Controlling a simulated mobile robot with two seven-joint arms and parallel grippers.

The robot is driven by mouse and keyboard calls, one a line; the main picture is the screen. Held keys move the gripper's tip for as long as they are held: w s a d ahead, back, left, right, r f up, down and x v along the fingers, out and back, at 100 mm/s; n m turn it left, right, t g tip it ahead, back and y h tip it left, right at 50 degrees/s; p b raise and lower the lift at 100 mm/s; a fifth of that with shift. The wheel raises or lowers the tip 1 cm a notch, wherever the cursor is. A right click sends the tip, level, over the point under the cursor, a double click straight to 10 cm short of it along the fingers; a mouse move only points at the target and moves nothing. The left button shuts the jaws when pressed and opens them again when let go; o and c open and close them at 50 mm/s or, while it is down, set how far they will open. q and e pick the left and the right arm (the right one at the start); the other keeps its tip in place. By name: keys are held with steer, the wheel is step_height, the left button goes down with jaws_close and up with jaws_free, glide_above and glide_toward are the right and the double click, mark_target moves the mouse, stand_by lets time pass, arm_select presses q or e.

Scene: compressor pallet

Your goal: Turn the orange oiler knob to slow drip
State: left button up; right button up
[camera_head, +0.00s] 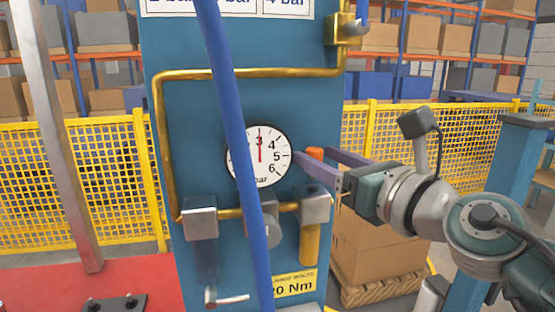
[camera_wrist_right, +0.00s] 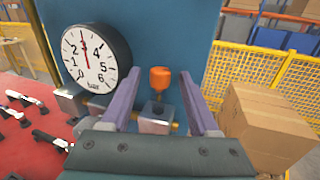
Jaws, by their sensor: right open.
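The orange oiler knob (camera_head: 315,152) stands upright above a grey metal block (camera_head: 315,206) on the brass pipe, at the right edge of the blue panel. In the right wrist view the knob (camera_wrist_right: 160,77) sits on a thin stem, with a grey block (camera_wrist_right: 155,118) below. My right gripper (camera_head: 311,157) is open, its two purple fingers on either side of the knob. In the right wrist view a gap shows between the knob and each finger. Whether the tips reach past the knob is unclear. My left gripper is not in view.
A round white gauge (camera_head: 260,157) with a red needle near 3 is left of the knob. A blue hose (camera_head: 231,105) crosses in front of the panel. Brass pipe (camera_head: 250,73) frames the gauge. Cardboard boxes (camera_head: 375,245) on a pallet and yellow fencing (camera_head: 90,185) stand behind.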

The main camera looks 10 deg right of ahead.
jaws_close()
stand_by(0.5)
